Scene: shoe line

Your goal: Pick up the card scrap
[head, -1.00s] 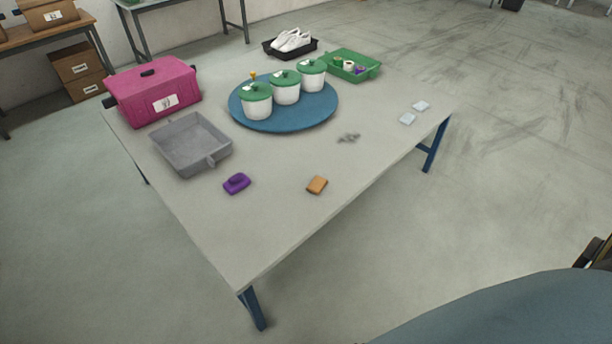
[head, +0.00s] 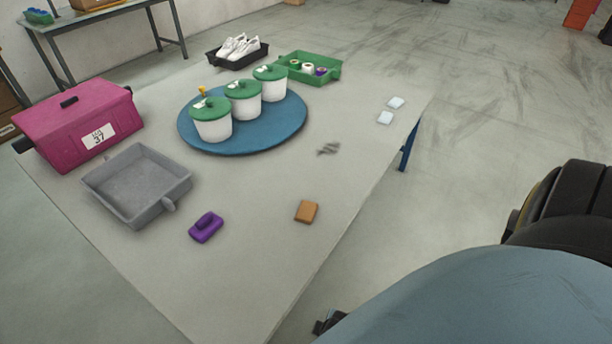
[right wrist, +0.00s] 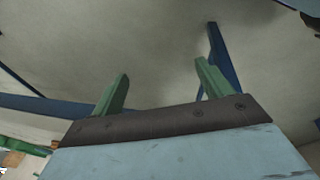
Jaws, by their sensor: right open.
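I cannot make out a piece that is plainly a card scrap. Small loose things on the table (head: 250,180) are an orange-brown block (head: 307,211) near the front edge, two pale flat pieces (head: 396,102) (head: 384,117) near the right edge, and a patch of grey bits (head: 328,148) between them. My right gripper (right wrist: 162,76) shows its two green fingers apart and empty in the right wrist view, with floor and blue table legs beyond. My left gripper is not in view.
A purple brush-like piece (head: 206,227) lies beside a grey tray (head: 178,190). A pink box (head: 60,138), a blue round board (head: 250,142) with three lidded white tubs, a black tray (head: 212,61) of white shoes and a green tray (head: 330,70) stand further back.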

